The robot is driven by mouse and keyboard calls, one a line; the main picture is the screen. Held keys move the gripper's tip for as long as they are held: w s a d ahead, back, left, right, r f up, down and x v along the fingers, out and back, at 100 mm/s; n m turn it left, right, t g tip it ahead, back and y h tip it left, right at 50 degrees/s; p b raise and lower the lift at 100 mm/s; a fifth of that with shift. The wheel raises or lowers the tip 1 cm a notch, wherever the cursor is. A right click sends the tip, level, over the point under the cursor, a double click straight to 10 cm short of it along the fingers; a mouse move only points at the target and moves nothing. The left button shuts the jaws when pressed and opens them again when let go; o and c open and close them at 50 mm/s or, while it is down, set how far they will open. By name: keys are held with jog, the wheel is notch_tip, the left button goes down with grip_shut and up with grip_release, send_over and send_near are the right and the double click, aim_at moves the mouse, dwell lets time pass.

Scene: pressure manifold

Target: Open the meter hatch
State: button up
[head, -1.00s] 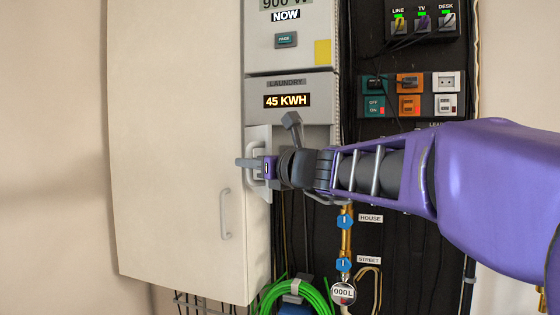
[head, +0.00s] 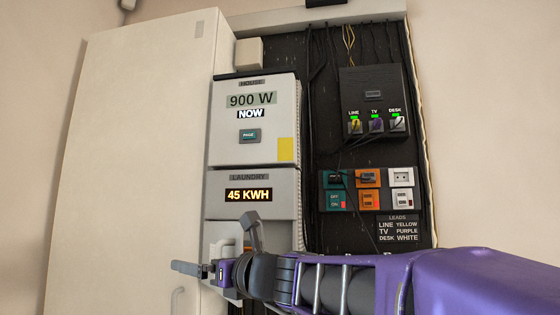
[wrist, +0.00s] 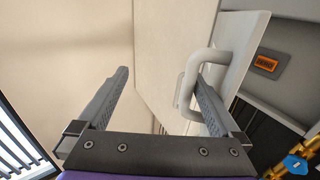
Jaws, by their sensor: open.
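The meter hatch (head: 213,240) is a pale panel with a looped handle (head: 226,252), below the LAUNDRY 45 KWH meter (head: 249,194). In the wrist view the hatch (wrist: 236,52) stands out at an angle from the meter box, with a grey recess showing to its right. My gripper (head: 205,270) is open at the handle. In the wrist view its right finger overlaps the handle (wrist: 190,88); I cannot tell whether it passes through the loop or touches it. The left finger is apart from the handle, to its left. The hatch's lower part is hidden in the head view.
A large white cabinet door (head: 125,150) stands to the left, with its own handle (head: 178,301). The black board on the right carries sockets (head: 368,190) and a lead box (head: 375,105). In the wrist view an orange label (wrist: 266,64) shows beyond the hatch.

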jog(key=shift+s+a+f, duration=0.1)
jog(key=shift+s+f, duration=0.15)
jog(key=shift+s, duration=0.5)
jog(key=shift+s+d+f, duration=0.1)
jog(key=shift+s+f, duration=0.1)
jog(key=shift+s, duration=0.5)
jog(key=shift+s+a+f, duration=0.1)
jog(key=shift+s+f, duration=0.15)
jog(key=shift+s, duration=0.5)
jog(key=s, duration=0.1)
jog(key=s+r, duration=0.1)
jog(key=s, duration=0.1)
jog(key=shift+s+d+r, duration=0.15)
jog(key=shift+s+d, duration=0.2)
jog(key=shift+d, duration=0.05)
jog(key=c, duration=0.4)
jog(key=shift+s+d+p, duration=0.15)
jog(key=shift+s+d, duration=0.25)
jog(key=shift+s, duration=1.15)
jog(key=shift+s+d+p, duration=0.2)
jog(key=shift+s+d, duration=0.25)
jog(key=shift+s, duration=1.15)
jog(key=shift+s+d+p, duration=0.15)
jog(key=shift+s+d, duration=0.25)
jog(key=shift+s, duration=1.15)
jog(key=shift+c, duration=0.2)
jog(key=shift+d, duration=0.1)
